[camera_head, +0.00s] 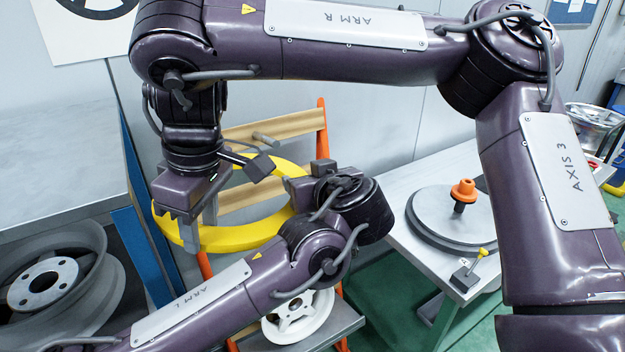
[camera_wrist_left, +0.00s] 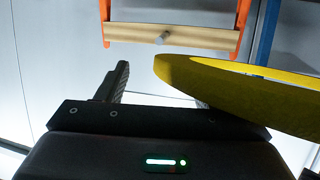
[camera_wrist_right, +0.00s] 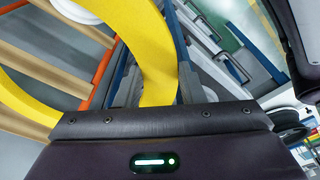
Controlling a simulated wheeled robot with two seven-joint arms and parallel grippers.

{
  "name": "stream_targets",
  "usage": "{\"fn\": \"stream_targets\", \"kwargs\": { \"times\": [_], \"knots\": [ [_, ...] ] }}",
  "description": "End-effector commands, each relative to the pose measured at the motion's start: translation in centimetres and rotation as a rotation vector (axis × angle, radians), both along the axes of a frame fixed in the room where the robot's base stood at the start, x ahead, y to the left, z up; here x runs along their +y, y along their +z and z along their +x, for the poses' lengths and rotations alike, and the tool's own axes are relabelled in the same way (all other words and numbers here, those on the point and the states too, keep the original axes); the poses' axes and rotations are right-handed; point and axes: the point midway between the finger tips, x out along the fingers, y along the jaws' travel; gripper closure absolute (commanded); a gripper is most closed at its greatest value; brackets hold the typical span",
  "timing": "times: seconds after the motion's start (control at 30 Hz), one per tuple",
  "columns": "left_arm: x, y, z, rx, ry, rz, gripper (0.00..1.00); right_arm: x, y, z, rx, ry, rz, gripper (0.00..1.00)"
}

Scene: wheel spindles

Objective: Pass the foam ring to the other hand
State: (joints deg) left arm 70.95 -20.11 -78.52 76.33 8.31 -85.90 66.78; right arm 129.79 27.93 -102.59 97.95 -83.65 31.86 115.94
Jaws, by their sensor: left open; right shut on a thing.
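The yellow foam ring (camera_head: 240,238) is held in the air in front of the wooden-barred rack. My right gripper (camera_head: 198,222) is shut on its left side in the head view; the ring passes between the fingers in the right wrist view (camera_wrist_right: 155,62). My left gripper (camera_head: 306,180) is open close to the ring's right side. In the left wrist view the ring (camera_wrist_left: 235,90) lies at the right and covers most of the right finger. The left finger is clear, and the gap between the fingers (camera_wrist_left: 160,88) looks empty. Whether the ring touches the right finger, I cannot tell.
The rack's orange post (camera_head: 322,130) and wooden bars (camera_head: 275,124) stand behind the ring. A table at the right bears a grey disc (camera_head: 425,212) with an orange knob (camera_head: 463,190). A grey wheel (camera_head: 45,285) is at the lower left, a white wheel (camera_head: 298,318) low in the middle.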

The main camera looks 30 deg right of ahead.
Motion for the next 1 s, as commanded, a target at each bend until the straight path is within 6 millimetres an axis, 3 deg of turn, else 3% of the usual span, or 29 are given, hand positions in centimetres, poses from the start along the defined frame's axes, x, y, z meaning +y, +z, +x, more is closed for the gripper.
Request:
{"fn": "stream_targets", "kwargs": {
  "times": [0.1,0.47,0.57,0.6,0.77,1.0],
  "knots": [
    [-0.01,0.0,-0.02,0.0,0.0,0.0,0.4,0.01,0.01,0.01,0.0,0.0,0.0,0.86],
    [-0.14,0.02,-0.14,-0.001,-0.005,0.0,0.88,0.25,0.1,-0.08,-0.001,0.007,0.005,0.86],
    [-0.22,0.04,-0.21,-0.002,-0.008,-0.001,0.9,0.37,0.13,-0.14,0.0,0.011,0.007,0.86],
    [-0.25,0.06,-0.24,-0.002,-0.009,-0.001,0.9,0.41,0.14,-0.15,0.0,0.012,0.007,0.6],
    [-0.26,0.08,-0.26,-0.002,-0.009,-0.002,0.9,0.37,0.1,-0.14,0.0,0.011,0.005,0.39],
    [-0.11,0.04,-0.13,-0.001,-0.004,-0.001,0.9,0.16,0.13,-0.05,0.0,0.004,0.002,0.39]
  ]
}}
